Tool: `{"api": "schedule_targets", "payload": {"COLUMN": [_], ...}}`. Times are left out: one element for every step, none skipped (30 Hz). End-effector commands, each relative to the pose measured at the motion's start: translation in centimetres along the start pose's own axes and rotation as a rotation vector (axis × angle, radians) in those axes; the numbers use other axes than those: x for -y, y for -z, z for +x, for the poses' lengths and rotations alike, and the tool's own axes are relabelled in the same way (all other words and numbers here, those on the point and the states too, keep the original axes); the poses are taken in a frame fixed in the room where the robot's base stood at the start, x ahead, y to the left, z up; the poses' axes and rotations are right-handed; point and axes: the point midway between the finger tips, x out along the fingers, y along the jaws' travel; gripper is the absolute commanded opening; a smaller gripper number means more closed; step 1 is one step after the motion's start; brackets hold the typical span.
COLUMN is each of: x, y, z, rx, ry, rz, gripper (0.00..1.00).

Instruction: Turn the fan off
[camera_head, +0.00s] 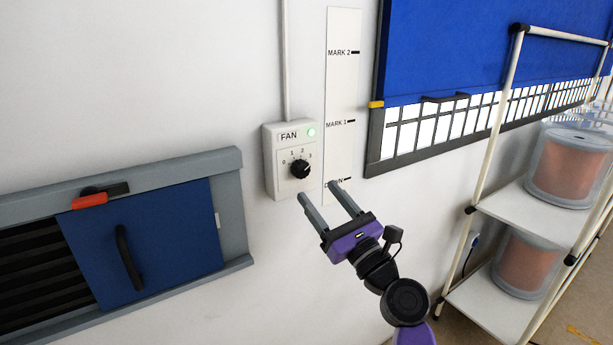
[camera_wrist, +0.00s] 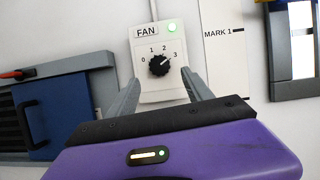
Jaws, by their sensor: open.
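The white FAN control box (camera_head: 274,176) is mounted on the wall, with a lit green lamp (camera_head: 311,132) at its top right. Its black knob (camera_head: 300,169) sits in a scale marked 0 to 3. In the wrist view the knob (camera_wrist: 159,65) seems to point to the upper right, toward the 3 side. My gripper (camera_head: 317,190) is open and empty, just below and right of the knob in the head view. In the wrist view its fingers (camera_wrist: 159,78) reach up on both sides of the box's lower part. I see no contact with the knob.
A strip with MARK labels (camera_head: 343,85) stands right of the box. A blue shutter (camera_head: 455,45) over a gridded window is at upper right. A blue sliding panel (camera_head: 165,240) in a grey frame is at lower left. A shelf rack (camera_head: 520,215) with spools stands at right.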

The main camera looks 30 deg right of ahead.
Motion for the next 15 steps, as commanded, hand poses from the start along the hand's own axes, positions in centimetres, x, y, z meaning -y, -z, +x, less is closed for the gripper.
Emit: {"api": "schedule_targets", "payload": {"x": [0.0,0.0,0.0,0.0,0.0,0.0,0.0,0.0,0.0,0.0,0.0,0.0,0.0,0.0,0.0], "y": [-0.3,-0.3,-0.3,-0.3,-0.3,-0.3,-0.3,-0.2,-0.2,-0.2,-0.1,-0.1,-0.1,-0.1,-0.1], "z": [0.9,1.4,2.1,2.6,3.0,3.6,4.0,4.4,4.9,5.2,5.5,5.8,6.0,6.1,6.3], "rx": [0.002,0.002,0.002,0.003,0.002,0.002,0.002,0.001,0.001,0.001,0.001,0.000,0.000,0.000,0.000], "ry": [-0.001,-0.001,-0.001,0.000,0.000,0.000,-0.001,0.000,0.000,0.000,0.000,0.000,0.000,0.000,0.000], "rz": [0.000,0.001,0.000,0.000,0.000,-0.001,-0.002,-0.002,-0.003,-0.003,-0.003,-0.003,-0.003,-0.003,-0.004], "gripper": [0.59,0.59,0.59,0.59,0.59,0.59,0.59,0.59,0.59,0.59,0.59,0.59,0.59,0.59,0.59]}}
